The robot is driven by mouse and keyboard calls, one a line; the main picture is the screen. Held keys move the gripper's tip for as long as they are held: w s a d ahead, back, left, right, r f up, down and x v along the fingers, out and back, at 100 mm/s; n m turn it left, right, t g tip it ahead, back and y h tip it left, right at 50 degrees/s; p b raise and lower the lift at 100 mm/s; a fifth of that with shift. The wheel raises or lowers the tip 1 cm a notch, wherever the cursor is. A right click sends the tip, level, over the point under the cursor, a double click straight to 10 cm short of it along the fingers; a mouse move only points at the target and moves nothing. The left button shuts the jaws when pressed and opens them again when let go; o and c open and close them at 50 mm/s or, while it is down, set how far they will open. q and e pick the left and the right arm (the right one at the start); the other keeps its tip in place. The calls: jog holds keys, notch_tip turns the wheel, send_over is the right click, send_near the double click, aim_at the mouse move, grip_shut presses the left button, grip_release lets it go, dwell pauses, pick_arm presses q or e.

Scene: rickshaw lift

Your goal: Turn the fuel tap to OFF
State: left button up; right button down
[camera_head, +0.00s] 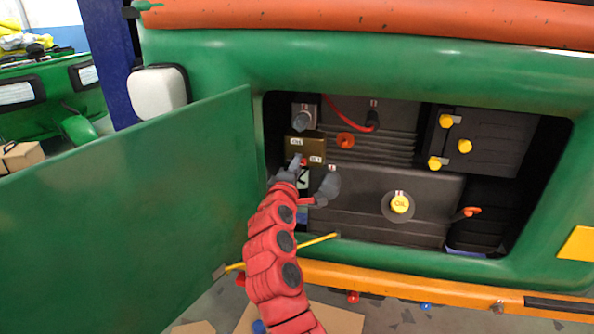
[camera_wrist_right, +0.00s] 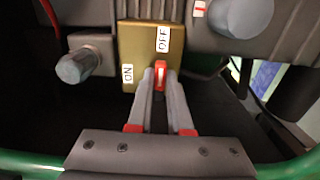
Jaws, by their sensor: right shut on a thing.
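The fuel tap's brass block (camera_head: 312,147) sits at the upper left inside the engine bay, with ON and OFF labels. It also shows in the right wrist view (camera_wrist_right: 139,38), ON at left and OFF at top. The tap's red lever (camera_wrist_right: 161,77) carries a white mark that runs up the picture, roughly in line below OFF. My right gripper (camera_wrist_right: 161,73) is shut on the lever, one finger on each side. In the head view the right gripper (camera_head: 299,163) hides most of the lever. My left gripper is not in view.
An open green door (camera_head: 130,205) stands left of my right arm. A grey knob (camera_head: 302,121) sits above the tap block. A yellow OIL cap (camera_head: 400,204) and several yellow knobs are to the right. A yellow rod (camera_head: 318,241) crosses behind my arm.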

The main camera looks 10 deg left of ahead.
jog(key=shift+r, duration=0.15)
jog(key=c, duration=0.9)
grip_release()
jog(key=shift+o, duration=0.3)
jog(key=shift+w, duration=0.1)
jog(key=shift+f, duration=0.2)
